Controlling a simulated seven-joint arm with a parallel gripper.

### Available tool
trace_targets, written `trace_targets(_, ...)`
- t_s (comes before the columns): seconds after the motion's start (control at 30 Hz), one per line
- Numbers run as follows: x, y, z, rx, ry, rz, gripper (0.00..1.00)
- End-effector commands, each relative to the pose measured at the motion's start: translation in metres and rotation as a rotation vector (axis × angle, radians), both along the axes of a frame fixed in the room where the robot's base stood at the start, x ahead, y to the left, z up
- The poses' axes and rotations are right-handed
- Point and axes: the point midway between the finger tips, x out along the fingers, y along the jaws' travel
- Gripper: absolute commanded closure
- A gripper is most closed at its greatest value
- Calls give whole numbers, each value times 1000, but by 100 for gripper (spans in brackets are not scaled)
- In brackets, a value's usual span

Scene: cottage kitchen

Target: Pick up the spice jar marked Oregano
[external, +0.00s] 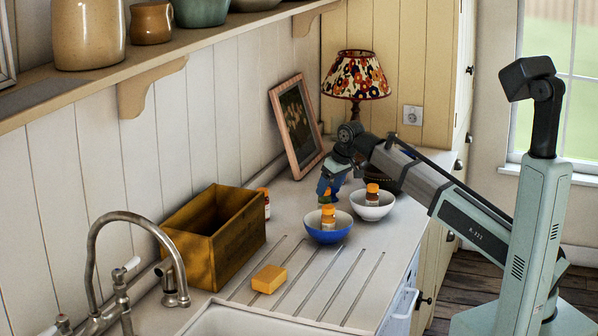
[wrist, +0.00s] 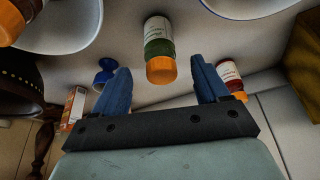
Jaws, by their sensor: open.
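A small jar with green contents, a white label and an orange lid (wrist: 158,42) stands on the counter in the wrist view. Its label is too small to read, so I cannot confirm that it says Oregano. My gripper (wrist: 160,66) is open, with a blue finger on either side of the lid and a gap at both sides. In the external view my gripper (external: 329,188) is low over the counter behind the blue bowl, and hides most of that jar. Another jar with red-brown contents (wrist: 229,73) is right of the right finger in the wrist view.
One orange-lidded jar stands in the blue bowl (external: 325,237), another in the white bowl (external: 373,212), both close to my gripper. A wooden crate (external: 238,237) is left, with a jar (external: 266,206) behind it. A picture frame (external: 296,125) and lamp (external: 356,78) stand behind.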

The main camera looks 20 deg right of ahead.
Motion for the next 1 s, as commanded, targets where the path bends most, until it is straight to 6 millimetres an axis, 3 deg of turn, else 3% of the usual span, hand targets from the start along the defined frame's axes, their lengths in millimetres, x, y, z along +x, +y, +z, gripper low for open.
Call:
trace_targets(0.13,5,2,-13,0,1,0,26)
trace_targets(0.47,9,4,-24,0,0,0,26)
trace_targets(0.8,21,10,-60,0,1,0,26)
trace_targets(1.0,23,11,-66,0,-1,0,26)
